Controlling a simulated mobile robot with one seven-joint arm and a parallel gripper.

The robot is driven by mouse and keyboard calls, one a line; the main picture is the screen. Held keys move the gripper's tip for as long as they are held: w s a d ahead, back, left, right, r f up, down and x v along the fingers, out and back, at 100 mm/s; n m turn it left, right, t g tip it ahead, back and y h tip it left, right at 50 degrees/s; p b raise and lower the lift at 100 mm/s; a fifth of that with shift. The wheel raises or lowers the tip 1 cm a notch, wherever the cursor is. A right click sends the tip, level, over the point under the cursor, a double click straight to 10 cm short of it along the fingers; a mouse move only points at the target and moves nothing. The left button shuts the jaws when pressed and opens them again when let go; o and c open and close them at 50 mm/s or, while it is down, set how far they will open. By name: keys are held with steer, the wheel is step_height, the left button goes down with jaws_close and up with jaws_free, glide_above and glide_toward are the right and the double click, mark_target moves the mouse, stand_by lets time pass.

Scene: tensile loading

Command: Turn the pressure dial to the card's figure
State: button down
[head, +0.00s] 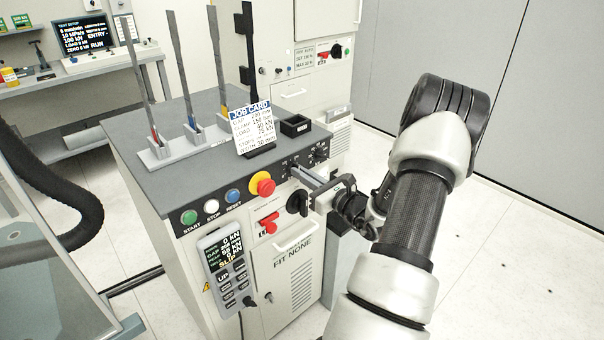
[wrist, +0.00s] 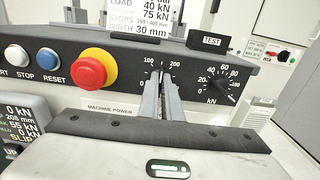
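The job card (head: 255,132) stands on the machine's top. In the head view, a line on it seems to read 150 bar, in small print. The pressure dial (wrist: 160,72) on the sloped black panel has a scale with 100 and 200 marked. My gripper (wrist: 160,82) is at this dial, its two narrow fingers close together on either side of the knob. It also shows in the head view (head: 304,177). The fingers hide most of the knob, and its pointer's reading is unclear.
A second dial marked kN (wrist: 220,86) sits close to the right of my fingers. The red emergency button (wrist: 92,70) is close to the left. A handheld pendant (head: 225,258) hangs on the machine's front and shows SLIP.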

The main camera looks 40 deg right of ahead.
steer(key=c, duration=2)
jaws_free()
steer(key=shift+s, duration=0.1)
steer(key=s, duration=0.5)
steer(key=s+d, duration=0.1)
steer(key=s, duration=1.1)
steer(key=shift+s+d, duration=0.15)
